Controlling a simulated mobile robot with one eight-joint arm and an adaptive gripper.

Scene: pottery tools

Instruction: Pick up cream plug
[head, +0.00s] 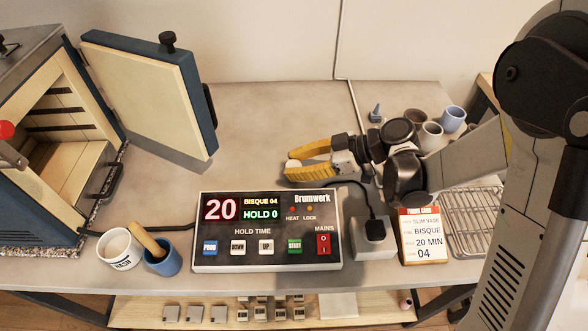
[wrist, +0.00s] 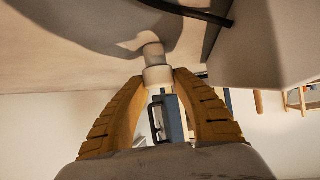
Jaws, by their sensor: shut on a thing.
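The cream plug (head: 293,163) is a small pale stepped cylinder. In the head view it shows at the tips of the yellow fingers, behind the controller box. In the wrist view the plug (wrist: 157,76) sits between the two fingertips, with its narrower end pointing away from my gripper. My gripper (head: 292,162) comes in from the right and is shut on the plug. The fingers (wrist: 158,82) show on both sides of it in the wrist view. I cannot tell whether the plug touches the grey tabletop.
The controller box (head: 266,232) stands just in front. A kiln (head: 45,160) with its door (head: 150,95) open is at left. Two cups (head: 118,250) stand at front left. A socket block with a black cable (head: 374,240), a card (head: 422,238) and a wire rack (head: 472,222) are at right.

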